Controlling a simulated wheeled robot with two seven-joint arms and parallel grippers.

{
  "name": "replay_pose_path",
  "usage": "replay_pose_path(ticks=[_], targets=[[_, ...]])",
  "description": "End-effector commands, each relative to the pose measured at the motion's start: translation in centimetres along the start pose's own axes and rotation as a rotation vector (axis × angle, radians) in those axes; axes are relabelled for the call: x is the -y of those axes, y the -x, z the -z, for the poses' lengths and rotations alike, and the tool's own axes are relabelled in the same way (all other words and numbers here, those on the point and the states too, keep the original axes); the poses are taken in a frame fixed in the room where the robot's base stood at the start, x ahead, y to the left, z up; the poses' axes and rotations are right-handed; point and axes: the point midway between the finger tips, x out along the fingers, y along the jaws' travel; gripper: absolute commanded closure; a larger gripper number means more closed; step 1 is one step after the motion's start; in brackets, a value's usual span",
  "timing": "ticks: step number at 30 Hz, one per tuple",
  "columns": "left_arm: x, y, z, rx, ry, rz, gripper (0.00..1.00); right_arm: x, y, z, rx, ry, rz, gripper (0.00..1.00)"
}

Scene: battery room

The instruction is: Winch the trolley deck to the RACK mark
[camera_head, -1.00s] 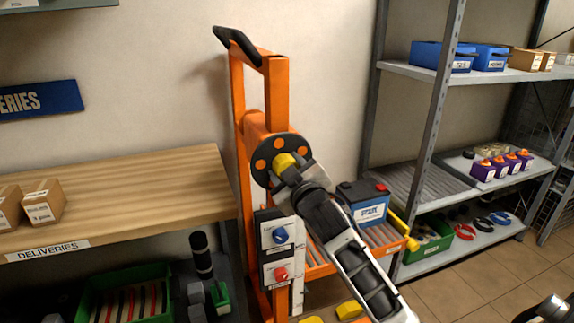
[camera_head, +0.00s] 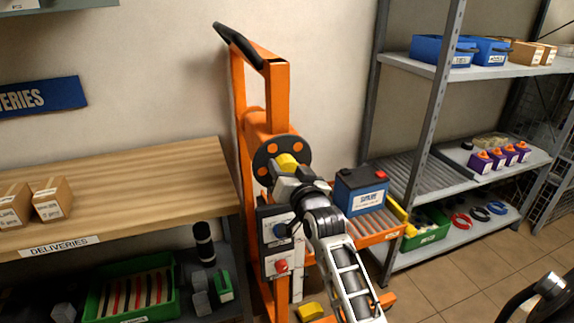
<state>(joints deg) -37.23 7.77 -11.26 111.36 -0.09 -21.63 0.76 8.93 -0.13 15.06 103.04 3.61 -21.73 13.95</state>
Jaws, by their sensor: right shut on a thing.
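The orange trolley (camera_head: 277,95) stands against the wall, with a black handle on top. Its winch has a dark disc (camera_head: 265,152) with orange dots and a yellow knob (camera_head: 288,162). My right gripper (camera_head: 285,172) is shut on the yellow knob, and its wrist partly covers the winch. The trolley deck (camera_head: 392,226) is an orange roller tray on the right side, bearing a blue battery (camera_head: 360,199) with a red terminal. I cannot make out the RACK mark.
A grey rack (camera_head: 432,150) with blue bins and batteries stands to the right. A wooden deliveries bench (camera_head: 150,190) with boxes is on the left, close to the trolley. A panel with blue and red knobs (camera_head: 281,266) sits below the winch.

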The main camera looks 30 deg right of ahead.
Motion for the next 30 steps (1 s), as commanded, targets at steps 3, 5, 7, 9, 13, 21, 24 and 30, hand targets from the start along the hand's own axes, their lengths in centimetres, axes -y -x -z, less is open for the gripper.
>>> replay_pose_path(ticks=[3, 5, 7, 9, 13, 21, 24, 30], targets=[[0.04, 0.11, 0.18, -0.002, 0.001, 0.002, 0.64, 0.0, 0.0, -0.06, 0.002, -0.081, -0.001, 0.75], [0.04, 0.12, 0.2, -0.003, 0.001, 0.002, 0.64, 0.0, -0.01, -0.06, 0.002, -0.115, -0.001, 0.75], [0.04, 0.12, 0.21, -0.003, 0.001, 0.002, 0.64, 0.01, -0.01, -0.06, 0.002, -0.147, -0.001, 0.75], [0.04, 0.12, 0.2, -0.003, 0.001, 0.002, 0.64, 0.02, -0.01, -0.07, 0.002, -0.173, -0.001, 0.75], [0.02, 0.12, 0.17, -0.002, 0.001, 0.002, 0.64, 0.02, 0.0, -0.08, 0.002, -0.209, 0.0, 0.75], [-0.04, 0.12, 0.15, -0.002, 0.002, 0.001, 0.64, 0.0, 0.0, -0.08, 0.001, -0.231, -0.001, 0.75], [-0.07, 0.11, 0.14, -0.001, 0.002, 0.0, 0.64, 0.0, 0.0, -0.07, 0.001, -0.231, -0.001, 0.75], [-0.15, 0.11, 0.13, -0.001, 0.002, -0.002, 0.64, 0.0, 0.0, -0.06, 0.001, -0.23, -0.001, 0.47]])
